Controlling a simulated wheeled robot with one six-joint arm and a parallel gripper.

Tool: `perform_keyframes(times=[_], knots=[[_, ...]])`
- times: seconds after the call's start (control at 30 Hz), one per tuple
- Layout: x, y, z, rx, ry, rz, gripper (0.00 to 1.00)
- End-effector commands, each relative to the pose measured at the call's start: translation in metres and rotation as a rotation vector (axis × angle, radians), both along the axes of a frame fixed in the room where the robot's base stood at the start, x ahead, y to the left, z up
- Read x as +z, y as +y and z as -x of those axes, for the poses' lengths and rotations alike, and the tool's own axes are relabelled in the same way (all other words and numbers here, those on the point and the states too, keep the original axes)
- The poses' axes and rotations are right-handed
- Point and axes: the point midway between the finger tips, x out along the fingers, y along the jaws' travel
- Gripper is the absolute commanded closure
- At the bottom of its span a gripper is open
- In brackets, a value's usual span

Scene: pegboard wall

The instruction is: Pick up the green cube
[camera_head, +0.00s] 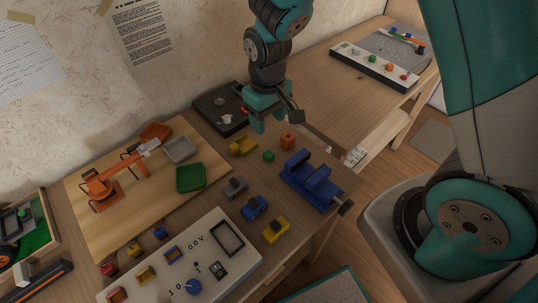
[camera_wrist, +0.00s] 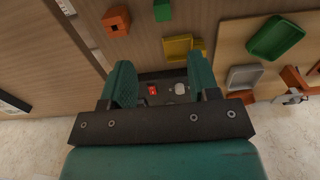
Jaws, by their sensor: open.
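The small green cube (camera_head: 268,156) lies on the wooden table, between the orange block and the yellow block. It also shows at the top of the wrist view (camera_wrist: 162,10), beyond my fingertips. My gripper (camera_head: 272,122) is open and empty in the head view, above the table and behind the cube. In the wrist view my gripper's two green fingers (camera_wrist: 162,82) stand apart with nothing between them but the black plate farther below. The cube is not between the fingers.
An orange block (camera_head: 287,141) stands right of the cube and a yellow block (camera_head: 242,146) left of it. A blue vise (camera_head: 312,180) is at the table's front right. A black plate (camera_head: 220,107) lies near the wall. A green tray (camera_head: 190,178) sits on a board at left.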

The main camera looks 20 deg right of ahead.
Motion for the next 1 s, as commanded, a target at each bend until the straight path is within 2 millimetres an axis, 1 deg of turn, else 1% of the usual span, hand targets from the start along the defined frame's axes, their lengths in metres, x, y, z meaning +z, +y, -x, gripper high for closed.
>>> perform_keyframes(times=[0.03,0.1,0.23,0.3,0.47,0.53,0.7,0.8,0.9,1.0], knots=[[-0.013,-0.001,0.001,0.000,0.006,0.001,0.45],[-0.028,-0.001,0.001,-0.001,0.007,0.001,0.45],[-0.051,-0.001,0.001,-0.001,0.004,0.000,0.45],[-0.059,-0.001,0.001,-0.001,0.002,0.000,0.45],[-0.068,0.000,0.001,-0.001,0.001,-0.001,0.45],[-0.075,0.001,0.004,0.000,0.003,0.000,0.45],[-0.102,0.002,0.009,-0.001,0.003,0.000,0.45],[-0.113,0.002,0.008,-0.001,0.001,-0.001,0.45],[-0.117,0.002,0.008,-0.001,0.000,-0.001,0.45],[-0.117,0.003,0.008,-0.001,-0.001,-0.001,0.45]])
